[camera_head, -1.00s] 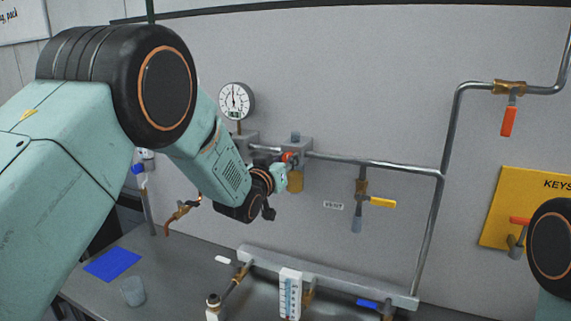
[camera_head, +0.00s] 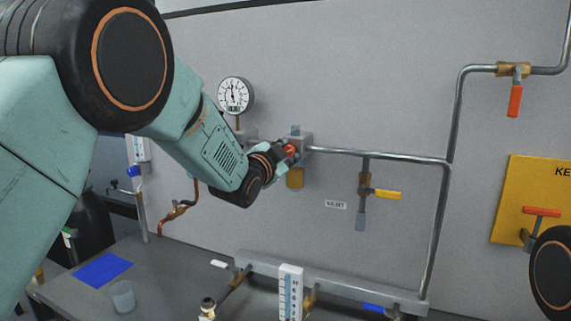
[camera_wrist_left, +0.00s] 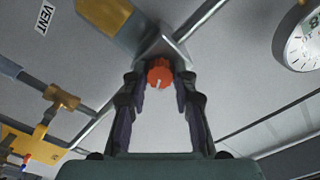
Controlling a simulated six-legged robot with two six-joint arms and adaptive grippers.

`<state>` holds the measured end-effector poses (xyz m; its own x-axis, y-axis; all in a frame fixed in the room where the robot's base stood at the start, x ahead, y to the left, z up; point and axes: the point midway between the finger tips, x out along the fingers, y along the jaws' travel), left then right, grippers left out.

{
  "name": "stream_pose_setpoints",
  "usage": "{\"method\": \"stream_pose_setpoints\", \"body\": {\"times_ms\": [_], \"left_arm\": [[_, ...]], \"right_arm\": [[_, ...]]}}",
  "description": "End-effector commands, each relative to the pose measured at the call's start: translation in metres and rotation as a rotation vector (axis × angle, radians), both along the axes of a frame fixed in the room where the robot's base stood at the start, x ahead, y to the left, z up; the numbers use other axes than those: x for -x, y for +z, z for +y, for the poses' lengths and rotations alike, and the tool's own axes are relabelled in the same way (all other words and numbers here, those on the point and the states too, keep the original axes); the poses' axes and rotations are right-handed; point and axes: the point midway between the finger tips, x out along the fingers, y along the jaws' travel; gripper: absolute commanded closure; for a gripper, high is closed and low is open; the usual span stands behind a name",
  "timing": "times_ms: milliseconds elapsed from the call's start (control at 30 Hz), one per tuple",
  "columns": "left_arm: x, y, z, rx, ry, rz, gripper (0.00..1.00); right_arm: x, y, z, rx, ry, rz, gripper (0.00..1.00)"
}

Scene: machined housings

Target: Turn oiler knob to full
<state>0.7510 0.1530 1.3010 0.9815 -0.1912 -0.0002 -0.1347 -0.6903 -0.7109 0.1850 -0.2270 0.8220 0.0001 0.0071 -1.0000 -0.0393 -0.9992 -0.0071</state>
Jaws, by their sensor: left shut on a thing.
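The oiler knob is a small red-orange knob on a grey block on the wall pipe. In the head view the knob (camera_head: 290,150) shows partly behind the fingers of my left gripper (camera_head: 287,153). In the left wrist view the knob (camera_wrist_left: 160,74) is round and ridged, with a pale mark at its lower edge. It sits between the two dark fingertips of my left gripper (camera_wrist_left: 160,85), which is shut on it. An amber bowl (camera_head: 296,178) hangs below the block. My right gripper is not in view.
A round gauge (camera_head: 236,95) is up left of the knob. A yellow-handled valve (camera_head: 386,194) and a VENT label (camera_head: 335,204) are to the right. A red-handled valve (camera_head: 514,98) is at the upper right. A blue sheet (camera_head: 102,269) and a cup (camera_head: 123,296) are on the bench.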

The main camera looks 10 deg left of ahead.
Motion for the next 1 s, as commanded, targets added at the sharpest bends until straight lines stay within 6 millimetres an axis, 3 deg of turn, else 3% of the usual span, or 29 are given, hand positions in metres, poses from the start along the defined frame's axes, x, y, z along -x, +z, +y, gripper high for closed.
{"method": "stream_pose_setpoints", "body": {"times_ms": [1000], "left_arm": [[0.0, -0.003, -0.001, -0.949, 0.003, -0.193, 1.0]], "right_arm": [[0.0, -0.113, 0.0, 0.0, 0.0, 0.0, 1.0]]}}
